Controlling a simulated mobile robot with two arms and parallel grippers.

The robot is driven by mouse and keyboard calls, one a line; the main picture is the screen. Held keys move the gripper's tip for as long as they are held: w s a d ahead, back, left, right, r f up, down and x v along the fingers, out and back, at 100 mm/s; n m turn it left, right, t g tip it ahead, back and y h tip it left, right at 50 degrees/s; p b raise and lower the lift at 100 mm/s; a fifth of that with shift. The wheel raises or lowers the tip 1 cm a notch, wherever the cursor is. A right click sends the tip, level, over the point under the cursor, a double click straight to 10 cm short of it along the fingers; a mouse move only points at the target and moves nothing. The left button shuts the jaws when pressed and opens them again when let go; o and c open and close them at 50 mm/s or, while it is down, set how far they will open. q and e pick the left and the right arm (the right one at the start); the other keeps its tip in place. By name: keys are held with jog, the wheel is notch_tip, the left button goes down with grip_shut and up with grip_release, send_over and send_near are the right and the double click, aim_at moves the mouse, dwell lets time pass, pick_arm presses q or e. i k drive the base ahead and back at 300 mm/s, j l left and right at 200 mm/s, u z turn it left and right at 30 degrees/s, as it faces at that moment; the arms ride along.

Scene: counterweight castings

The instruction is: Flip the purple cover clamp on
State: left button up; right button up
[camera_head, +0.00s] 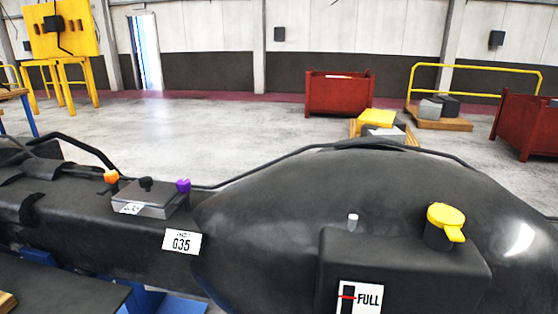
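The purple cover clamp (183,185) is a small block at the right end of a grey covered box (152,198) on the dark casting (100,220). An orange clamp (111,176) sits at the box's left end, and a black knob (146,184) stands between them. The purple clamp stands up above the cover's edge; at this size I cannot tell how it sits against the cover. Neither of my grippers is in view, and nothing touches the clamp.
A large rounded dark body (275,215) fills the right, with a yellow cap (445,222) and a FULL gauge label (360,298). A black hose (290,155) arcs behind the box. Red bins (339,93) and a yellow rail (475,67) stand far back on open floor.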

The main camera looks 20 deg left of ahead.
aim_at(184, 186)
jog(key=u, duration=1.3)
